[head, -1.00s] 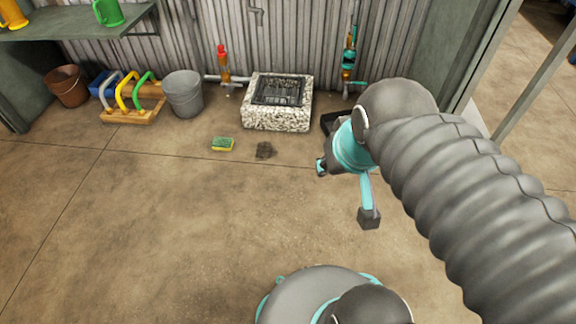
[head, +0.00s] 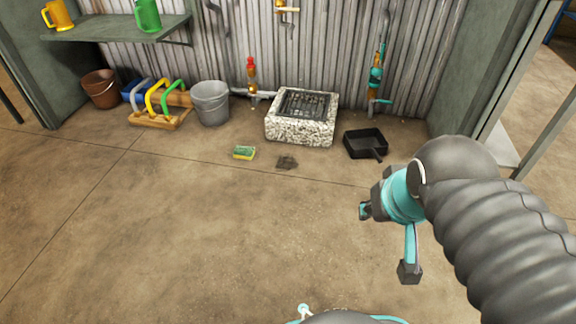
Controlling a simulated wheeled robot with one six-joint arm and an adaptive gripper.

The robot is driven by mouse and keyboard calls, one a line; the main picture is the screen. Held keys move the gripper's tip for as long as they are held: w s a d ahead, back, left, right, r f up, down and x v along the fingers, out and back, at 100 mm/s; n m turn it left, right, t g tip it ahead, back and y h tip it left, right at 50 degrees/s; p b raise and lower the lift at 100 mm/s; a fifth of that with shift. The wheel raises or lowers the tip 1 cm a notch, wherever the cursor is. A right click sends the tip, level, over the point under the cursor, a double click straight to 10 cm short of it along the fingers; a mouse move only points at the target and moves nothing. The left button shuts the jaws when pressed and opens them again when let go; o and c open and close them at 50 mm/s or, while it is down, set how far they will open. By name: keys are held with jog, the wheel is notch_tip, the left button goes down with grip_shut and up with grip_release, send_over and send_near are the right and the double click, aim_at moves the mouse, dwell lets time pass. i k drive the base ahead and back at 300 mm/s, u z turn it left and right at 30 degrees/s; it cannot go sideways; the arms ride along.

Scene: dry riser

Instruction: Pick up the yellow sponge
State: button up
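The yellow sponge (head: 244,154) lies flat on the concrete floor in the head view, left of the middle. It has a green top layer and yellow below. My gripper (head: 387,242) is at the right of the view, well to the right of the sponge and nearer to me. Its two fingers are spread wide apart, with nothing visible between them. The sponge is in plain view and nothing touches it.
A dark patch (head: 287,162) lies just right of the sponge. Behind stand a speckled stone basin with a grate (head: 300,131), a grey bucket (head: 211,104), a wooden rack (head: 160,118) and a black pan (head: 366,144). The floor in front of the sponge is clear.

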aim_at(240, 152)
jog(key=k, duration=0.6)
jog(key=u, duration=0.55)
jog(key=i, duration=0.65)
jog(key=u, duration=0.7)
jog(key=i, duration=0.75)
jog(key=z, duration=0.5)
jog(key=i, duration=1)
jog(key=z, duration=0.6)
